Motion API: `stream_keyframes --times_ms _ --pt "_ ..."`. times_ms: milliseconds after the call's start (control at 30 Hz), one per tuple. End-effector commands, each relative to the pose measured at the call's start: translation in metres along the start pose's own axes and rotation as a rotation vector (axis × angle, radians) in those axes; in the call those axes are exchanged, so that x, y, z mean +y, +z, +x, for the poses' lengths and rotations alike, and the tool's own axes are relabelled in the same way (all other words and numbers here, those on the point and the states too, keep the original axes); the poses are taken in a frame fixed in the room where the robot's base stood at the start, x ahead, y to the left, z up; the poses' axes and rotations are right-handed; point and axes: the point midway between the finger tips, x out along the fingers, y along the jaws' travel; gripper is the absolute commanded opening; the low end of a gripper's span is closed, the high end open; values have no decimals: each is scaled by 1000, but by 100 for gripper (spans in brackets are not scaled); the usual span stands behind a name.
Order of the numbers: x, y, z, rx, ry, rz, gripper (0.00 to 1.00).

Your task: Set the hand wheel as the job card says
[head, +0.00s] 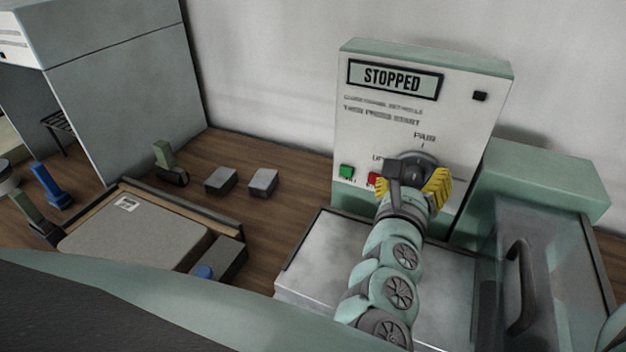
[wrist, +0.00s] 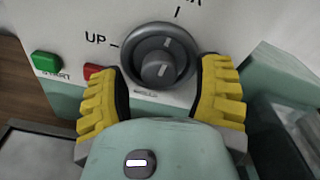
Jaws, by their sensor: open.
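The hand wheel (wrist: 158,58) is a dark round knob with a raised centre and white marks, on the front of a pale panel (head: 415,115). "UP" is printed at its left and a tick stands above it; the word above is cut off in the wrist view but looks like "PAIR" in the head view. My gripper (wrist: 160,95) has yellow ridged fingers, open, one on each side of the wheel's lower part. I cannot tell whether they touch it. In the head view my gripper (head: 415,185) partly covers the wheel (head: 420,160). I cannot pick out a job card.
The panel display (head: 394,79) reads "STOPPED". Small text below mentions pressing start. A green button (wrist: 46,62) and a red button (wrist: 92,72) sit left of the wheel. A clear guard with a dark handle (head: 520,285) stands at right. Grey blocks (head: 221,180) lie on the wooden table.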

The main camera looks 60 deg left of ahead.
Motion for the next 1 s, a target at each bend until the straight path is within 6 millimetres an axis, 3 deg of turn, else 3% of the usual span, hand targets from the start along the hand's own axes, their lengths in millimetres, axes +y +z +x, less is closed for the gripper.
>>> stream_keyframes --times_ms 1000 --pt "3 2 -68 -8 11 0 66"
